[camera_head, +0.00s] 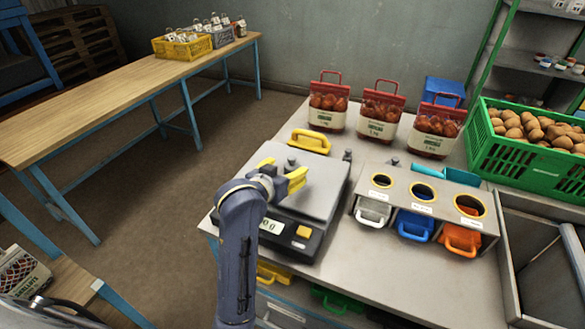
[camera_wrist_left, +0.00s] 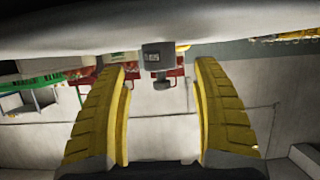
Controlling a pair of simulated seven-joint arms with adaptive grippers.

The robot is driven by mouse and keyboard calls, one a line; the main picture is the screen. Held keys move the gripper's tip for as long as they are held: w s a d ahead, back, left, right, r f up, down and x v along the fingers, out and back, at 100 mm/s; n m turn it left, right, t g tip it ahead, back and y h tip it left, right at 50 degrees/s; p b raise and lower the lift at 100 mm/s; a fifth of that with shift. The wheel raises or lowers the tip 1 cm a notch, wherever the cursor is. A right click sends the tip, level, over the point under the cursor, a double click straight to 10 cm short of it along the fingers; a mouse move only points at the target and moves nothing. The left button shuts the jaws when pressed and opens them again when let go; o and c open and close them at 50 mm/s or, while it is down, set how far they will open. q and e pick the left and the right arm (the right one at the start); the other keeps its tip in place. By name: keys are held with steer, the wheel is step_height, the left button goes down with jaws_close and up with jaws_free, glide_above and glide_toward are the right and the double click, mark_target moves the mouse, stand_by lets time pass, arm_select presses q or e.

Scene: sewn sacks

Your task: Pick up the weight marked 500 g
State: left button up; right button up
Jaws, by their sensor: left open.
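A small dark grey weight (camera_head: 347,155) with a knob on top stands just past the far right edge of the scale. Another small grey weight (camera_head: 291,161) shows behind my left gripper, by the scale plate (camera_head: 325,178). In the left wrist view, which is upside down, a grey weight with a small label (camera_wrist_left: 158,58) is ahead, between the lines of the fingers; its marking is too small to read. My left gripper (camera_head: 284,174) is over the scale, its yellow fingers (camera_wrist_left: 162,78) apart and nothing between them. My right gripper is not in view.
The scale has a lit display (camera_head: 271,226). A yellow-handled item (camera_head: 310,140) lies behind it. Red-topped bags (camera_head: 380,112) stand at the back. A holder (camera_head: 425,205) with three round openings and a green crate (camera_head: 535,165) are to the right. Open table lies in front of the holder.

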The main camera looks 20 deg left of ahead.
mark_target(290, 167)
arm_select(q)
steer(key=shift+x, duration=2.25)
steer(key=shift+c, duration=0.4)
jaws_close()
